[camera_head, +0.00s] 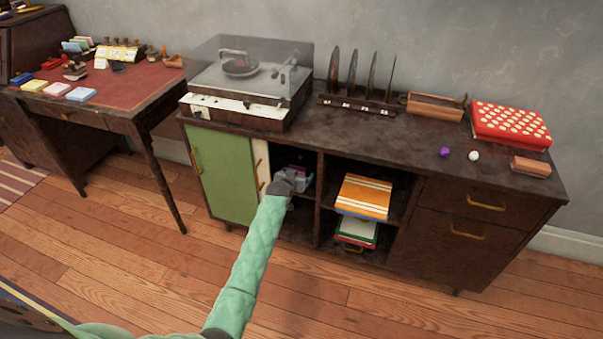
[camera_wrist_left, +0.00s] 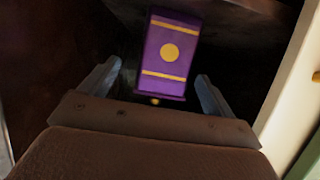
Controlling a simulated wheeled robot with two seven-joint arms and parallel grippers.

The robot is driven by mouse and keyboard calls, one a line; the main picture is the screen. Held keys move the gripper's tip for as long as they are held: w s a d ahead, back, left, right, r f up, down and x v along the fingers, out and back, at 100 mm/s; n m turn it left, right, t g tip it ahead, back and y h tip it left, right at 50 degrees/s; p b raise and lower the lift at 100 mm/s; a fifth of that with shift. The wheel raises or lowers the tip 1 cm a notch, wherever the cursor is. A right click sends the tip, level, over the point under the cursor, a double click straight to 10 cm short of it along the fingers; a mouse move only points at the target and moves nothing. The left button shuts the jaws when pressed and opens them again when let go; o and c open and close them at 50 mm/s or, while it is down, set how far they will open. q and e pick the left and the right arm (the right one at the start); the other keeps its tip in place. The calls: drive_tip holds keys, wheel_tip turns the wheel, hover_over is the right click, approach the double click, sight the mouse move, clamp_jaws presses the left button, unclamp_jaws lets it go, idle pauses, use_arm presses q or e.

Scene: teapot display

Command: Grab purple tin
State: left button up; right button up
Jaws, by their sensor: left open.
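The purple tin (camera_wrist_left: 170,62) has yellow bands and a yellow disc on its face. In the left wrist view it stands inside a dark compartment, just beyond and between my fingers. In the head view a small purple patch of the tin (camera_head: 301,171) shows in the upper compartment of the cabinet, partly hidden by my gripper. My left gripper (camera_wrist_left: 158,84) is open, with one finger on each side of the tin's lower part and nothing held. In the head view my left gripper (camera_head: 292,178) is at the compartment opening. My right gripper is not in view.
A green sliding door (camera_head: 222,175) and a pale panel (camera_head: 262,165) border the compartment on the left. A record player (camera_head: 246,80) stands on the cabinet top above.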

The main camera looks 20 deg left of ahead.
use_arm(q)
drive_tip(key=shift+a+x, duration=0.2)
drive_tip(key=shift+x, duration=1.35)
drive_tip(key=shift+a+x, duration=0.15)
drive_tip(key=shift+x, duration=1.4)
drive_tip(key=shift+c, duration=0.2)
drive_tip(key=c, duration=1.2)
